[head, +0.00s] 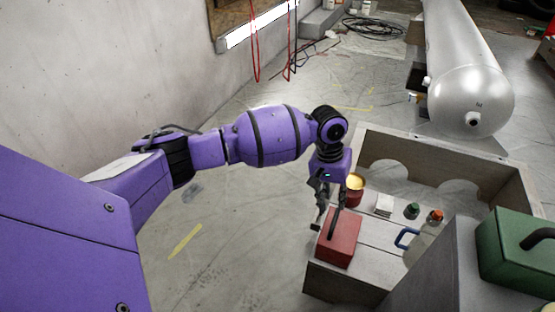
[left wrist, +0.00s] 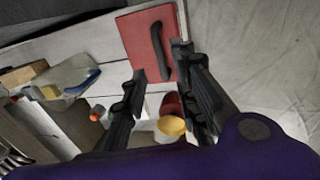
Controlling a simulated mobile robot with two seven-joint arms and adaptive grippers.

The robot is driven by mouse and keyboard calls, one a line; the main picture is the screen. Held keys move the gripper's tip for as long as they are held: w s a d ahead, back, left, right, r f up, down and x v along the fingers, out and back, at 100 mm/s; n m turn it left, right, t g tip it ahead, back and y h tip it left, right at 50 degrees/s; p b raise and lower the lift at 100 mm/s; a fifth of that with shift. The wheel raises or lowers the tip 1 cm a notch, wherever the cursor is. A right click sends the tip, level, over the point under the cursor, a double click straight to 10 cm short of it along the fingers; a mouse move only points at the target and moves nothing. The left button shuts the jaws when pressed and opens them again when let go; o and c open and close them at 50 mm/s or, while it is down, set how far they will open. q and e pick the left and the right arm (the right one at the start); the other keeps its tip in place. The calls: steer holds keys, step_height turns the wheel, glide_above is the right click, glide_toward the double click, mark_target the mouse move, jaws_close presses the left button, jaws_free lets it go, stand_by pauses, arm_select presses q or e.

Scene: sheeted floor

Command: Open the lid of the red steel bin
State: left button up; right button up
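The red steel bin (head: 345,246) is a small red box at the near left of a grey wooden crate; its lid looks closed. The lid's black bar handle (left wrist: 159,50) shows on the red top (left wrist: 140,42) in the left wrist view. My left gripper (head: 327,207) points down over the bin in the head view. In the left wrist view its two dark fingers (left wrist: 160,64) are apart, with the handle's lower part between their tips in the picture. I cannot tell whether they touch it. My right gripper is in neither view.
A green case (head: 508,255) stands right. A silver tank (head: 465,90) lies behind. Floor at left is clear.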

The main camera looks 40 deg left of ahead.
mark_target(337, 216)
arm_select(q)
steer(key=f+b, duration=0.1)
steer(key=f, duration=0.1)
steer(key=w+f+b, duration=0.1)
steer(key=d+f+b, duration=0.1)
steer(key=f, duration=0.1)
steer(key=shift+w+f, duration=0.2)
steer(key=shift+f, duration=0.1)
steer(key=shift+w+d+f, duration=0.1)
steer(key=shift+d+f, duration=0.05)
steer(key=shift+f, duration=0.35)
steer(key=shift+r, duration=0.1)
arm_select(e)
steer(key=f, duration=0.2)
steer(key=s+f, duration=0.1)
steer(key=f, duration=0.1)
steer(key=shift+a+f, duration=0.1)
arm_select(q)
jaws_close()
